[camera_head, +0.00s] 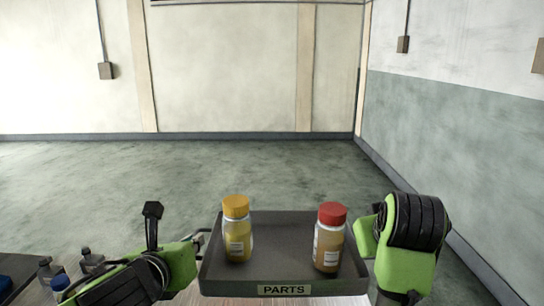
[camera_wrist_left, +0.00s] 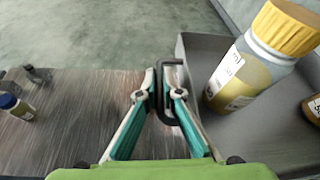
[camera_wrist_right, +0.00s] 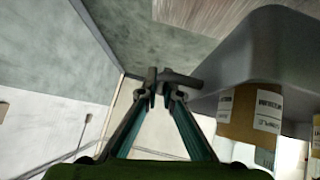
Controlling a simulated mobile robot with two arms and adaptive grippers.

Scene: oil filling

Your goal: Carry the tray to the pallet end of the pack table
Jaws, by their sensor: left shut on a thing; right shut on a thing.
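A dark grey tray (camera_head: 284,226) with a "PARTS" label on its front is in the middle of the head view. A yellow-capped bottle (camera_head: 237,230) stands in its left part and a red-capped bottle (camera_head: 328,238) in its right part, both upright. My left gripper (camera_head: 201,240) is at the tray's left side. In the left wrist view its fingers (camera_wrist_left: 160,88) are shut on the tray's left handle. My right gripper is at the tray's right side, its fingers mostly hidden in the head view. In the right wrist view its fingers (camera_wrist_right: 158,82) are shut on the right handle.
A table (camera_wrist_left: 70,115) lies below and left of the tray. A blue-capped bottle (camera_head: 60,285) and several dark-capped bottles (camera_head: 88,260) stand at the lower left. Beyond is open grey floor (camera_head: 170,170). A wall (camera_head: 450,150) runs along the right.

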